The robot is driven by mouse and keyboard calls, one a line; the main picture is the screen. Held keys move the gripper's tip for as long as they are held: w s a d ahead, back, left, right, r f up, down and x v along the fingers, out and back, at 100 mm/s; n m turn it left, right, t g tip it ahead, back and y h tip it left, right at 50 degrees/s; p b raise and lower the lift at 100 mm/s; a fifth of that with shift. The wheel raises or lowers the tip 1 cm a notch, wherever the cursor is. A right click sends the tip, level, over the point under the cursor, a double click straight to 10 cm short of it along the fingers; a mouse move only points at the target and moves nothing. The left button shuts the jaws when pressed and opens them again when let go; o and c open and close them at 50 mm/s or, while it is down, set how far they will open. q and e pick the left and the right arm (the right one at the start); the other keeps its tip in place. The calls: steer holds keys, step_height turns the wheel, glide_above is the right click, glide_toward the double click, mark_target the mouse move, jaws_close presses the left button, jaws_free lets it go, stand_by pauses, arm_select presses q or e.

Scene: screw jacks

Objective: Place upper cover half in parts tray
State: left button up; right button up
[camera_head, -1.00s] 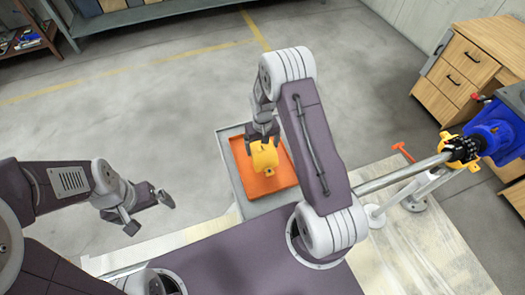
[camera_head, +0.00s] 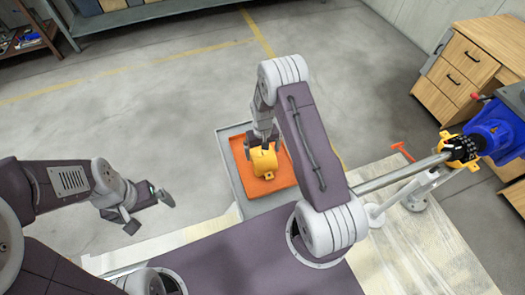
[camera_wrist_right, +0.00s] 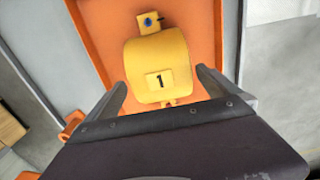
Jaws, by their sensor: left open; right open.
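The yellow upper cover half (camera_head: 264,163), a curved shell with end tabs, is over the orange parts tray (camera_head: 286,178). In the right wrist view the cover half (camera_wrist_right: 155,60) bears a label "1", with the orange tray floor (camera_wrist_right: 97,20) behind it. My right gripper (camera_head: 263,141) is above it, pointing down. Its open fingers (camera_wrist_right: 160,88) stand on either side of the cover's near part; contact cannot be told. My left gripper (camera_head: 150,210) is open and empty, away from the tray at the left.
The orange tray sits in a grey surround (camera_head: 228,165). A steel shaft (camera_head: 400,174) runs to a blue machine (camera_head: 500,130) at the right, with another yellow part (camera_head: 461,150) around it. A red-orange T-shaped tool (camera_head: 403,152) lies nearby. Wooden drawers (camera_head: 460,70) stand behind.

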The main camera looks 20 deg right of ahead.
mark_target(263, 154)
step_height(263, 154, up, 12)
steer(key=s+a+r, duration=0.2)
steer(key=s+r, duration=0.1)
steer(key=s, duration=0.5)
steer(key=s+a+r+t, duration=0.1)
steer(key=s+r, duration=0.3)
steer(key=s, duration=0.4)
steer(key=shift+s+a, duration=0.15)
steer(key=shift+a, duration=0.3)
